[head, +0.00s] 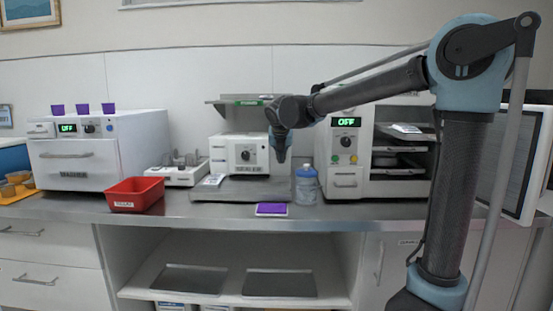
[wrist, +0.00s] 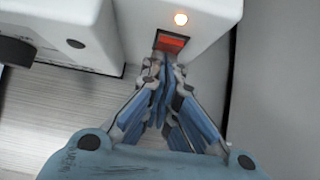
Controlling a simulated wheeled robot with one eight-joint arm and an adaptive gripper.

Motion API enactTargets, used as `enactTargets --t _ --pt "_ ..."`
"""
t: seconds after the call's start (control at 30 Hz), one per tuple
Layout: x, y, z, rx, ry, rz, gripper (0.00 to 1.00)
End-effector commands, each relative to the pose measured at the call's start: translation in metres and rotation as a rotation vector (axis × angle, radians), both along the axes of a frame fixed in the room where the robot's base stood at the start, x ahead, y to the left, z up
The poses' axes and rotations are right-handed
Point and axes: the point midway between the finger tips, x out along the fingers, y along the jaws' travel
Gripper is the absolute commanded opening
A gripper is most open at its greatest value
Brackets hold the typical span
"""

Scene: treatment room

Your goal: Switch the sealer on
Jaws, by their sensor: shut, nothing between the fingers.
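The sealer (head: 229,143) is a white box with a dark knob and a label on its front, standing on the counter in the head view. In the head view my gripper (head: 281,158) points down just right of the sealer.
A blue-capped bottle (head: 306,188) stands close below and right of my gripper. A white oven (head: 345,160) showing OFF is to the right. A purple-topped block (head: 271,209) lies at the counter's front edge. A red bin (head: 135,194) and another oven (head: 100,155) are left.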

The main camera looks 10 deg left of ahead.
Motion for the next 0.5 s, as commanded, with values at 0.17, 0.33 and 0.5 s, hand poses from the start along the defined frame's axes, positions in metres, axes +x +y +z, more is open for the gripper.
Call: enactTargets --t 0.17,0.33,0.5 --pt "0.001 -0.002 0.001 0.000 0.000 -0.004 0.00" --pt "0.001 -0.002 0.005 0.001 0.000 -0.002 0.00" --pt "0.001 0.000 0.013 0.000 -0.002 -0.001 0.00"
